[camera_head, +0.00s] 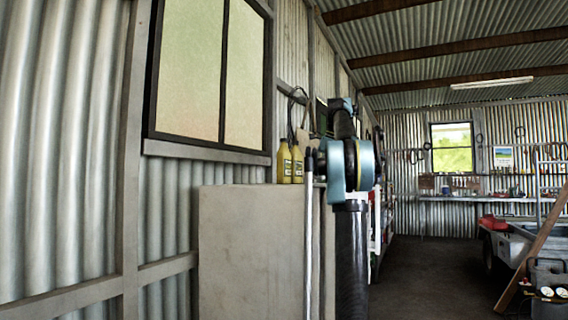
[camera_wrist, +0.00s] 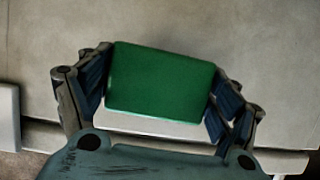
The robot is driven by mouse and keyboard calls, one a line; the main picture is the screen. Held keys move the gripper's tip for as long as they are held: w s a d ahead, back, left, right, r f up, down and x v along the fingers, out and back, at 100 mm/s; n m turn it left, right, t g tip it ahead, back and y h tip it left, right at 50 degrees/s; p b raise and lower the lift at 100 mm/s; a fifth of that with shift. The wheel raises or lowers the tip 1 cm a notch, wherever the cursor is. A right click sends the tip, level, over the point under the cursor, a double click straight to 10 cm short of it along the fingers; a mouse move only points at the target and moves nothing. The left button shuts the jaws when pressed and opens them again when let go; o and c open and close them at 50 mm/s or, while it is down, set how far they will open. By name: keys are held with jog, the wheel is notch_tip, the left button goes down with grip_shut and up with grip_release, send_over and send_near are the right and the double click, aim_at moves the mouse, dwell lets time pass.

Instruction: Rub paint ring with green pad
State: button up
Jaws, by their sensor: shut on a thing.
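The green pad (camera_wrist: 158,88) is a flat, bright green rectangle in the middle of the wrist view. My gripper (camera_wrist: 163,72) is shut on it, with one finger at its left edge and one at its right edge. A plain grey-beige surface (camera_wrist: 262,50) lies beyond the pad. I see no paint ring in either view; whether the pad covers it, I cannot tell. In the head view my arm rises at centre, and neither the pad nor the gripper's fingers can be made out there.
A grey cabinet (camera_head: 253,255) stands left of my arm, with two yellow bottles (camera_head: 290,163) on top. A dark-framed window (camera_head: 210,75) is in the corrugated wall. A workbench (camera_head: 470,198) and a trailer (camera_head: 515,238) are farther back. Dark floor (camera_head: 430,270) lies open at right.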

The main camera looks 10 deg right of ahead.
jog(key=shift+d+r, duration=0.15)
jog(key=shift+r, duration=2.9)
